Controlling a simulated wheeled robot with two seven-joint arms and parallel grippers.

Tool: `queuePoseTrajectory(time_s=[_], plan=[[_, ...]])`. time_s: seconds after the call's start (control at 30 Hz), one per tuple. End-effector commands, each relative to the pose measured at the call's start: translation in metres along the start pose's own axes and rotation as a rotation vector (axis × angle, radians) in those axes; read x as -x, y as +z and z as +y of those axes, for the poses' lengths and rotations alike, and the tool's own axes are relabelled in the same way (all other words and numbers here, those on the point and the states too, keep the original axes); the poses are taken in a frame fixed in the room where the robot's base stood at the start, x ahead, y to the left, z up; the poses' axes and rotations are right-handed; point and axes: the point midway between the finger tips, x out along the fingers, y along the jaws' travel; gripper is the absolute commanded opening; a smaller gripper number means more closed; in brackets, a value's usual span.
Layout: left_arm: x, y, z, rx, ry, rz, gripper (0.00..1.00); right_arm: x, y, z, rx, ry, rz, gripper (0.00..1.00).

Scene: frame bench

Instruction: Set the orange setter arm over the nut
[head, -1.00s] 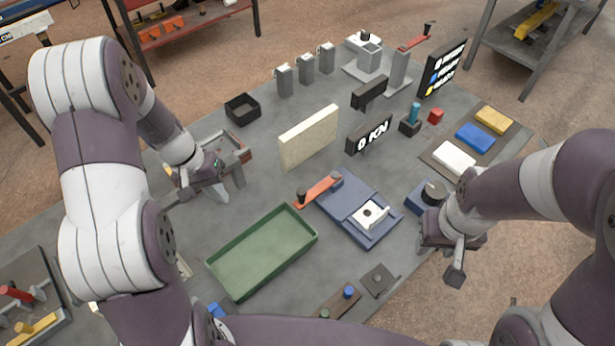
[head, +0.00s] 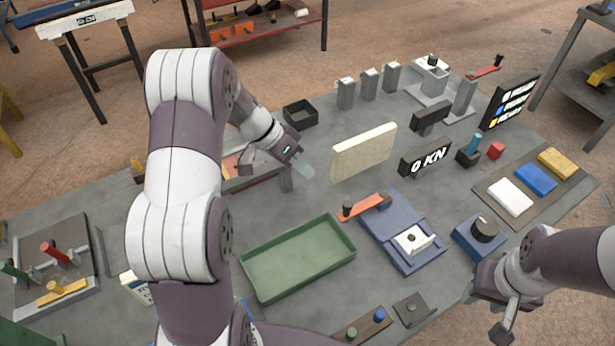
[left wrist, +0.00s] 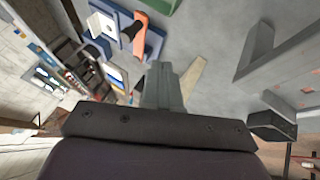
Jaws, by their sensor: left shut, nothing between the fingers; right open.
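The orange setter arm (head: 366,206) has a black knob at its left end. Its right end sits at the far corner of a blue base (head: 382,226). It points left, off the base, toward the green tray. The white block (head: 424,241) on the base has a dark round piece on top, probably the nut; the arm is apart from it. The left wrist view also shows the orange arm (left wrist: 139,40) and white block (left wrist: 96,24). My left gripper (head: 307,171) is shut and empty, above the bench behind the green tray. My right gripper (head: 497,318) is open and empty at the front right.
A green tray (head: 250,270) lies left of the base. A cream block (head: 364,152) and a "0 KN" display (head: 426,158) stand behind it. A blue box with a black knob (head: 480,236) stands right of the base. Grey bench shows between the cream block and the base.

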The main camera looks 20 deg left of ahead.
Motion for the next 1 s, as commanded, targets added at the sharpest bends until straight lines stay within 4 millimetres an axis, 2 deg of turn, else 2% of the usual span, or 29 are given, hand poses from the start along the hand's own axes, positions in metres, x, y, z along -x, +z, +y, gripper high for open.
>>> queuePoseTrajectory(time_s=[0.03,0.07,0.13,0.3,0.4,0.6,1.0], plan=[[-0.022,0.006,-0.005,-0.003,0.000,0.000,0.00,-0.024,0.003,0.000,0.000,0.000,-0.001,0.43],[-0.029,0.006,-0.005,-0.004,0.000,-0.001,0.00,-0.031,0.004,0.000,0.000,0.000,-0.001,0.43],[-0.035,0.001,0.000,0.000,0.002,-0.001,0.00,-0.020,0.003,0.000,0.000,0.000,-0.002,0.43],[-0.068,0.000,0.002,0.002,0.003,-0.003,0.00,-0.010,0.001,0.000,0.000,0.000,0.000,0.43],[-0.073,-0.002,0.018,0.001,0.002,-0.001,0.00,-0.001,0.000,0.000,0.000,0.000,0.000,0.43],[-0.085,0.000,0.034,0.001,0.001,-0.001,0.00,0.005,-0.001,0.000,0.000,0.000,0.000,0.43],[-0.087,0.000,0.035,0.001,0.000,0.000,0.00,0.004,0.000,0.000,0.000,0.000,0.000,0.43]])
